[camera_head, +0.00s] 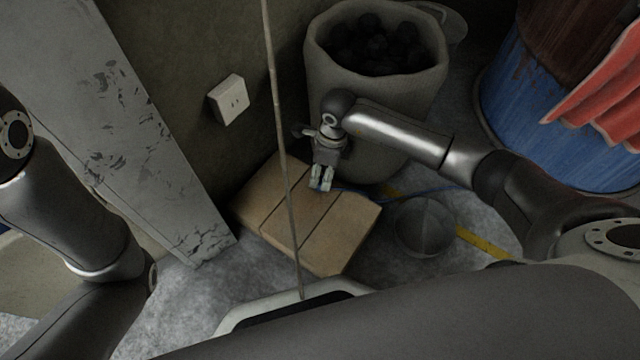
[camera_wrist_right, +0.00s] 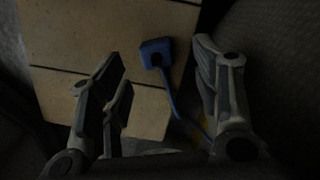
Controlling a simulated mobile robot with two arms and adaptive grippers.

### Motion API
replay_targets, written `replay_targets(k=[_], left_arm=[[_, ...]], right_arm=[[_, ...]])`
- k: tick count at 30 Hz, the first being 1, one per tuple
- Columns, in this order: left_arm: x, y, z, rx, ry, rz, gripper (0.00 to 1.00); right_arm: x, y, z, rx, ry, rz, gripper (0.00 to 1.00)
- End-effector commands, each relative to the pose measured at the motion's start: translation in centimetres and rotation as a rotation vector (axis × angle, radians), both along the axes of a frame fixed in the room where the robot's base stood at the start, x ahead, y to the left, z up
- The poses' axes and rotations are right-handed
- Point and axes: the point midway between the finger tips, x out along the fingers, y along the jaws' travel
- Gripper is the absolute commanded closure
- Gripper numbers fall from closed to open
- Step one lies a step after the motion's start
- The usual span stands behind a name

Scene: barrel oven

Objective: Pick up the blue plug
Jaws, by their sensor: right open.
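The blue plug (camera_wrist_right: 154,52) lies on a light wooden board surface (camera_wrist_right: 75,45) in the right wrist view, with its blue cable running down and to the right. In the head view, the plug (camera_head: 319,187) is mostly hidden at my right fingertips, and its cable trails right across the floor. My right gripper (camera_head: 322,184) points down over the far right part of the wooden boards (camera_head: 270,210). In the right wrist view its fingers (camera_wrist_right: 165,75) are spread apart, with the plug showing between them and not gripped. My left arm shows at the left, but its gripper is out of view.
A white wall socket (camera_head: 230,99) is on the wall at left. A sack of dark lumps (camera_head: 330,60) stands behind my right gripper. A bucket (camera_head: 424,228) stands right of the boards. A blue barrel (camera_head: 540,120) is at right. A thin pole (camera_head: 275,90) crosses the view.

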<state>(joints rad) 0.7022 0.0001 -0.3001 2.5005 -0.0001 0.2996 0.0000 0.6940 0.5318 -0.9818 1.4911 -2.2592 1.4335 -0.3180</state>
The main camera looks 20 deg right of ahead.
Motion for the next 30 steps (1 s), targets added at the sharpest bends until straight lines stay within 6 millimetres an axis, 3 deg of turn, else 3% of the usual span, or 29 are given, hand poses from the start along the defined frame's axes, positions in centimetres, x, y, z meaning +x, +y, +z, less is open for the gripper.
replay_targets(k=[12,21,30], left_arm=[[0.0,0.0,-4.7,0.000,0.000,0.000,0.60],[0.0,0.0,-4.6,0.000,0.000,-0.001,0.60],[0.0,0.0,-4.6,0.001,0.001,-0.001,0.60]], right_arm=[[0.0,0.7,-4.8,0.000,0.002,-0.001,0.43],[0.1,0.8,-4.8,0.000,0.001,0.000,0.43],[0.1,0.8,-4.8,0.000,0.001,0.000,0.80]])
